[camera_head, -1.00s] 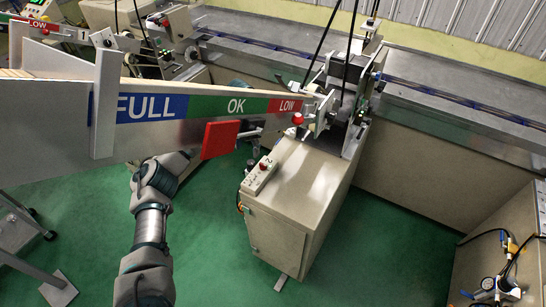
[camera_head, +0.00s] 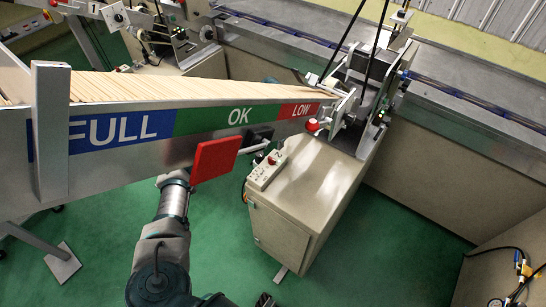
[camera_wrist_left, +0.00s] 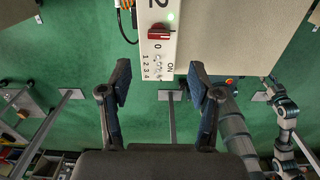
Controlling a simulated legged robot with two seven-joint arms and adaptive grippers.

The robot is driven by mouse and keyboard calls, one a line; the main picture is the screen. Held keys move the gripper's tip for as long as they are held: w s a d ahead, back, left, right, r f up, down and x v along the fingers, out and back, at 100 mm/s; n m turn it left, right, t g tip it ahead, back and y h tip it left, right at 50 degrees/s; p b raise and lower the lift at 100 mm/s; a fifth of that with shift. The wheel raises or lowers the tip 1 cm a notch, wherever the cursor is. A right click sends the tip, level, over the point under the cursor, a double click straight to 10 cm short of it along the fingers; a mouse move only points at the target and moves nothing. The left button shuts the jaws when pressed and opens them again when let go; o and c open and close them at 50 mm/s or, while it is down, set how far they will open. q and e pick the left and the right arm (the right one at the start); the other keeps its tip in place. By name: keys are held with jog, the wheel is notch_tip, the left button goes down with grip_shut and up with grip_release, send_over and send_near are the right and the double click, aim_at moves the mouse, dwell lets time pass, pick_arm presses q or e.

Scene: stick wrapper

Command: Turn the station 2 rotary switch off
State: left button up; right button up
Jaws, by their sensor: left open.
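The station 2 control box (camera_head: 266,170) is a narrow white panel on the beige machine cabinet, below the hopper's LOW end in the head view. In the left wrist view, the panel (camera_wrist_left: 157,60) carries a "2", a lit green lamp (camera_wrist_left: 170,16), a red rotary switch (camera_wrist_left: 159,33) and several small toggles. The switch's bar lies roughly sideways, above a "0" mark. My left gripper (camera_wrist_left: 161,85) is open and empty, its fingers below and to either side of the panel, apart from the switch. In the head view the hopper hides it. My right gripper is not identifiable.
The hopper (camera_head: 110,155), full of sticks, spans the left and middle above my left arm (camera_head: 172,205). A red plate (camera_head: 215,159) hangs from its side. A cabinet with hoses (camera_head: 525,270) stands at lower right. Green floor (camera_head: 400,240) is clear between the cabinets.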

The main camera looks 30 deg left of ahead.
aim_at(271, 158)
pick_arm(q)
jog(key=f, duration=0.4)
jog(key=a+f, duration=0.1)
jog(key=f, duration=0.1)
jog(key=shift+f, duration=0.35)
jog(key=f, duration=0.1)
jog(key=d+f, duration=0.1)
jog(key=f, duration=0.1)
jog(key=shift+d+b, duration=0.1)
jog(key=shift+b, duration=0.2)
jog(key=shift+f, duration=0.3)
jog(key=shift+a+f, duration=0.1)
jog(key=shift+a, duration=0.25)
jog(key=shift+c, duration=0.4)
jog(key=shift+a, duration=0.1)
jog(key=c, duration=0.8)
jog(key=shift+c, duration=1.4)
jog(key=shift+d, duration=0.25)
pick_arm(e)
jog(key=shift+w+r, duration=0.3)
jog(key=shift+r, duration=0.65)
